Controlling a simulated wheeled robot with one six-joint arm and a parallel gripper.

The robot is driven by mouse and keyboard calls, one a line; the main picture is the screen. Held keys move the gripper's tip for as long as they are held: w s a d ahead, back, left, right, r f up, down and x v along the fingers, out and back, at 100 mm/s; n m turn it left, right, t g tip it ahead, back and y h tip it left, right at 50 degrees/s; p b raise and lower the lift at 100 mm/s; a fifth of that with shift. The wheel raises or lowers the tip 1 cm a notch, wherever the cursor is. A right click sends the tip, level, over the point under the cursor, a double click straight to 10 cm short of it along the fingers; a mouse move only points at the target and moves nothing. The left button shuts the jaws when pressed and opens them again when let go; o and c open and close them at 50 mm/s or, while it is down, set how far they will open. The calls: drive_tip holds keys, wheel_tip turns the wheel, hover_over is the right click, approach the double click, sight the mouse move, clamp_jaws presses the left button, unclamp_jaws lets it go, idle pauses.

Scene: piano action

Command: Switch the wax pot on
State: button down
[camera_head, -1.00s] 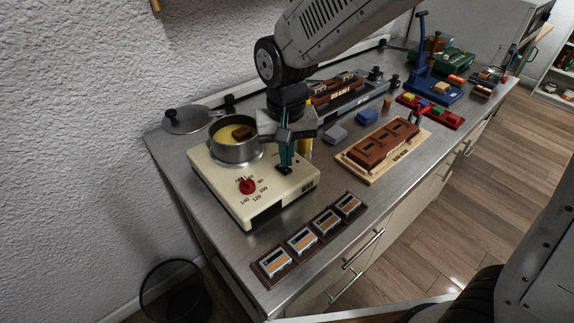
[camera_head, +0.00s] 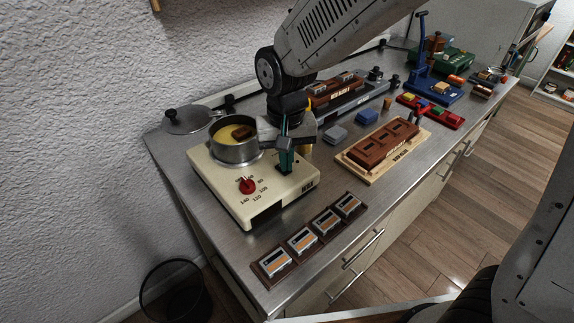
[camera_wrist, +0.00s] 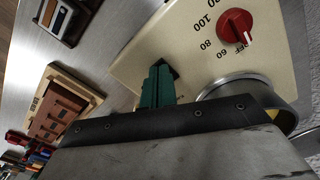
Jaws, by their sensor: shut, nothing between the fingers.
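The wax pot is a cream base (camera_head: 222,190) with a steel pan (camera_head: 236,152) of yellow wax and a brown block in it. A red dial (camera_head: 247,186) with a white pointer and temperature numbers sits on its top; the dial also shows in the wrist view (camera_wrist: 235,26). My gripper (camera_head: 286,170) has green fingers, shut and empty, pointing down at the base's right part. In the wrist view my gripper (camera_wrist: 158,72) is at a small dark part on the base, mostly hidden behind the fingers. I cannot tell whether they touch or how a switch there is set.
A lid (camera_head: 187,120) lies behind the pot at left. A dark rack (camera_head: 270,268) with several labelled blocks lies at the bench's front. A wooden board (camera_head: 353,171) with brown moulds is to the right. Grey (camera_head: 335,134) and blue (camera_head: 367,117) blocks lie behind it.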

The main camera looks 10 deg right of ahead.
drive_tip(key=shift+r, duration=3.45)
drive_tip(key=s+d+r, duration=0.3)
drive_tip(key=s+d, duration=0.7)
drive_tip(key=d, duration=0.1)
drive_tip(key=s+d+r+t, duration=0.1)
drive_tip(key=s+d+r, duration=0.2)
drive_tip(key=s+d, duration=0.6)
drive_tip(key=shift+s+d+m, duration=0.35)
drive_tip(key=shift+d+m, duration=0.05)
drive_tip(key=shift+d, duration=0.45)
